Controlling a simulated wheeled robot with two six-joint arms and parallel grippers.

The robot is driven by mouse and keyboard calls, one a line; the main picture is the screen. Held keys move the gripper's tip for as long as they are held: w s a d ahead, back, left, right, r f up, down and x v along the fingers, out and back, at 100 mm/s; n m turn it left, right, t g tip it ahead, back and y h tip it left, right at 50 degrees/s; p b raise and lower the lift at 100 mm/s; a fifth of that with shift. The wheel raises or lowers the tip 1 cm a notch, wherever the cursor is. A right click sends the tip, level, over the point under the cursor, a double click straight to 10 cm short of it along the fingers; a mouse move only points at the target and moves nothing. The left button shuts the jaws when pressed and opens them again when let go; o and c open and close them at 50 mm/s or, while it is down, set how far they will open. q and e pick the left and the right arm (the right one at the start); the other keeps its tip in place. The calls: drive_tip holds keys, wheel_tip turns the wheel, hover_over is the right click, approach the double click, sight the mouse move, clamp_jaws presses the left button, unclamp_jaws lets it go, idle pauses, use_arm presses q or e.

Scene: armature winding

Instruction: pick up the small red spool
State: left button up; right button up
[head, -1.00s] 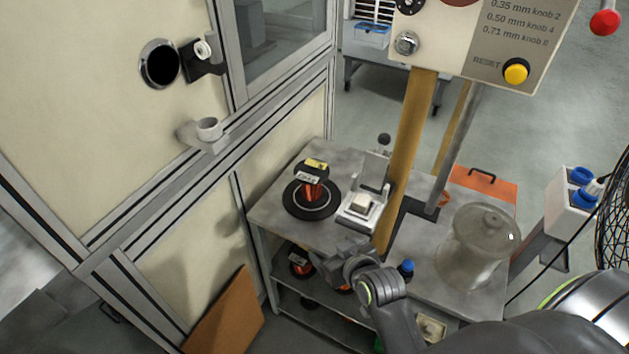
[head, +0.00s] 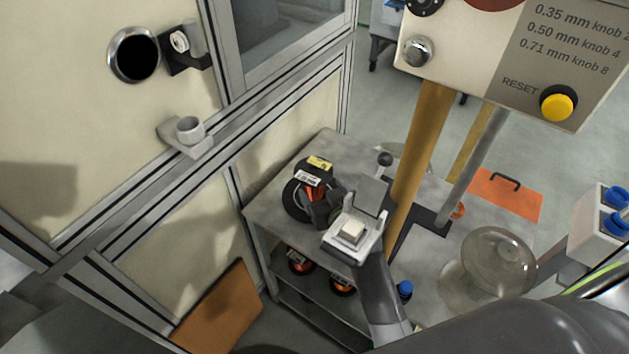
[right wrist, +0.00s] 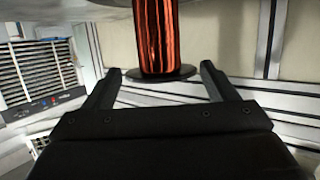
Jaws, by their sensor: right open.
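A spool with reddish copper winding and dark flanges (head: 313,168) stands on the grey table, with yellow and white labels on top. My right gripper (head: 322,208) is right beside it, partly covering its lower part and base. In the right wrist view, the red winding (right wrist: 158,38) and a dark flange stand ahead of and between the fingers of my open right gripper (right wrist: 157,76). The fingers show gaps on both sides of the spool. More red-wound spools (head: 299,262) (head: 342,285) sit on the shelf below; the labels are too small to read. My left gripper is not in view.
A clear domed container (head: 490,262) stands to the right. The cream machine wall (head: 80,130) is at left.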

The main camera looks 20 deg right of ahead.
sight(318, 181)
drive_tip(key=shift+x, duration=2.75)
drive_tip(key=shift+s+d, duration=0.1)
drive_tip(key=shift+c, duration=0.5)
drive_tip(key=c, duration=1.4)
drive_tip(key=shift+r, duration=0.15)
drive_tip(key=shift+c, duration=0.6)
drive_tip(key=shift+r+p, duration=0.1)
drive_tip(key=shift+p, duration=0.2)
